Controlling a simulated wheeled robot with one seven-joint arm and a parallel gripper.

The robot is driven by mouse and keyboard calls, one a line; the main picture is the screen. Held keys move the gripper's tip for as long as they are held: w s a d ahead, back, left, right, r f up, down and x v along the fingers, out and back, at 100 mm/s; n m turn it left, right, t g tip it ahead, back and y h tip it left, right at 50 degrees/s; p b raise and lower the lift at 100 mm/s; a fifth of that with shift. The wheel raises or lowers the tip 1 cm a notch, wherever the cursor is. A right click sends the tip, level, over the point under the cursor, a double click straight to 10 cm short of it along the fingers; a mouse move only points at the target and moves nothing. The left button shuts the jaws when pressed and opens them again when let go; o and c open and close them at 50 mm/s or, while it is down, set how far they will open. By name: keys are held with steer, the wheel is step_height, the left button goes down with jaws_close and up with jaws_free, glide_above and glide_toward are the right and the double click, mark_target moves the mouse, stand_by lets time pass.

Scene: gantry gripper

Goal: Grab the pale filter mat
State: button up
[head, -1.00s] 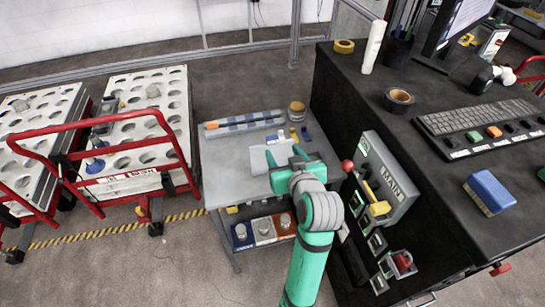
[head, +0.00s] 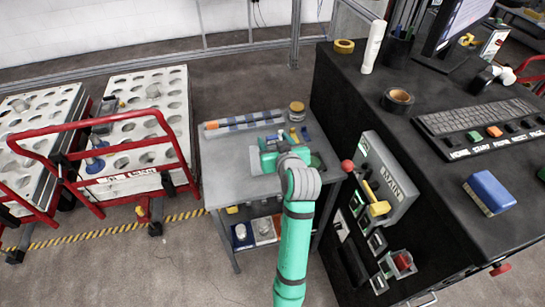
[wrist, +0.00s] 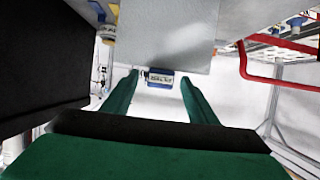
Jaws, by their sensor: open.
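My gripper (head: 284,150) is open over the far half of the grey cart top. The pale filter mat, seen there in the earlier head view, is now hidden or nearly hidden by my gripper and wrist. In the wrist view my gripper's (wrist: 158,84) two green fingers stand apart. A small blue-and-white labelled object (wrist: 160,79) shows between the tips in that picture. I cannot pick out the mat there, nor tell whether it lies between the fingers.
The cart (head: 232,178) also holds a long grey tray (head: 240,123) and a jar (head: 297,111). Small yellow and blue items lie beside my gripper. The black console (head: 345,105) stands close on the right, with a red-knobbed lever (head: 348,166). Red-railed trolleys (head: 110,125) stand left.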

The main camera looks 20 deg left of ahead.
jaws_close()
steer(key=shift+r, duration=0.15)
